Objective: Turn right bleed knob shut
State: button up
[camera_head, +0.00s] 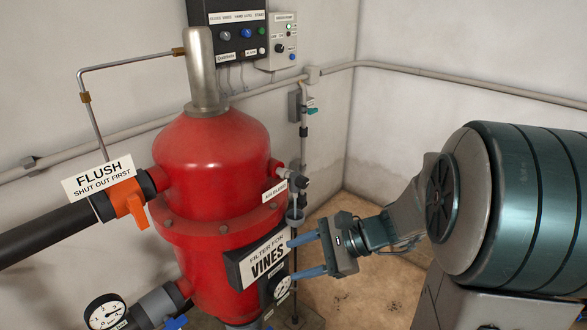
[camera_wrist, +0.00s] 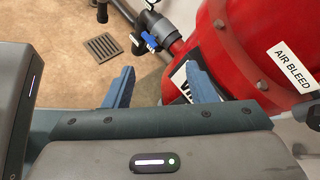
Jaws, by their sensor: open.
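The air bleed fitting (camera_head: 297,180) sticks out from the upper right side of the red filter tank (camera_head: 215,165), beside a white AIR BLEED label (camera_head: 275,191). Its knob is small and dark here, and I cannot tell how far it is turned. The label also shows in the wrist view (camera_wrist: 293,66), with only a dark edge of the fitting at the right border. My gripper (camera_head: 292,259) is open and empty, below the fitting and near the VINES sign (camera_head: 265,257). Its blue fingers are spread apart in the wrist view (camera_wrist: 160,85).
An orange flush handle (camera_head: 129,203) is at the left. A gauge (camera_head: 105,312) and a blue valve handle (camera_wrist: 150,41) are low down. A thin vertical pipe (camera_head: 304,135) stands behind the fitting. Open floor (camera_head: 370,230) lies to the right.

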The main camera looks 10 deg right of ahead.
jog(key=w+d+r+m+t+y, duration=0.2)
jog(key=w+d+m+t, duration=0.2)
jog(key=w+m, duration=0.15)
jog(key=m+t+h+p, duration=0.2)
jog(key=m+t, duration=0.5)
send_near(306, 183)
jog(key=p+x, duration=0.3)
jog(key=x, duration=0.8)
jog(key=shift+r, duration=0.1)
jog(key=c, duration=1)
